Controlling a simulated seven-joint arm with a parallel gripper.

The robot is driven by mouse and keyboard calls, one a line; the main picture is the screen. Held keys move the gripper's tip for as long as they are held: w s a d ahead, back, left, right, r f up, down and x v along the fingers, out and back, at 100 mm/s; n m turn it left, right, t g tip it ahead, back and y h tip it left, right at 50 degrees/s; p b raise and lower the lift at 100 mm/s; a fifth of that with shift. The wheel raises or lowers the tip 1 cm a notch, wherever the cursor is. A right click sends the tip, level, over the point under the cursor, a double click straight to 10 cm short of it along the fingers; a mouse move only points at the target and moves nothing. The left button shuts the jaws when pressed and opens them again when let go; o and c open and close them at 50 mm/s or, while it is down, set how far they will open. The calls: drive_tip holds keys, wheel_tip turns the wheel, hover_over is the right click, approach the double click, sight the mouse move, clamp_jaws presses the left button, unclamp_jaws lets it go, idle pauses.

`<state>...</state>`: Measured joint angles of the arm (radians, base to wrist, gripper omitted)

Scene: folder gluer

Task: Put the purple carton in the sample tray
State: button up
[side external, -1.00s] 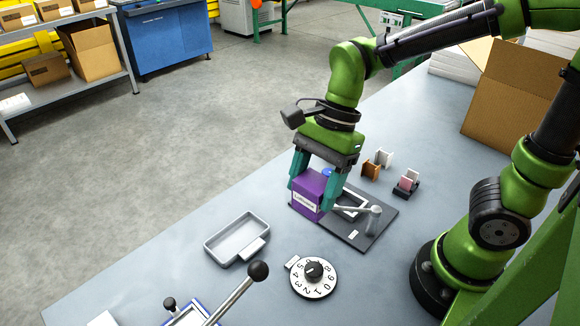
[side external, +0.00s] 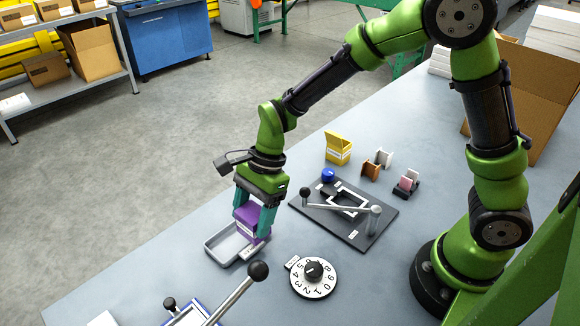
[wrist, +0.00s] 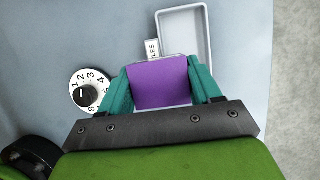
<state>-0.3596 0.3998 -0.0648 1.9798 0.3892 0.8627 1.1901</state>
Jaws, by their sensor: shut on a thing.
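My gripper (side external: 254,211) is shut on the purple carton (side external: 246,222), with one teal finger on each side of it. The carton is upright and overlaps the right part of the grey sample tray (side external: 219,252) in the side view. In the wrist view the purple carton (wrist: 160,83) sits between the fingers of my gripper (wrist: 160,88), and the tray (wrist: 201,20) extends beyond it up and to the right. The carton hides part of the tray. I cannot tell whether its bottom touches the tray floor.
A numbered dial (side external: 314,276) stands right of the tray. A lever with a black knob (side external: 258,271) rises in front. The table left of the tray is clear.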

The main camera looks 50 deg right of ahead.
drive_tip(key=w, duration=0.1)
drive_tip(key=w+a, duration=0.1)
drive_tip(key=w, duration=0.1)
drive_tip(key=shift+w+a+f, duration=0.15)
drive_tip(key=shift+w+a, duration=0.05)
drive_tip(key=shift+a, duration=0.15)
drive_tip(key=shift+w+a+f, duration=0.15)
drive_tip(key=shift+w+f, duration=0.05)
drive_tip(key=shift+w, duration=0.05)
drive_tip(key=shift+f, duration=1.6)
drive_tip(key=shift+f, duration=0.15)
drive_tip(key=o, duration=1)
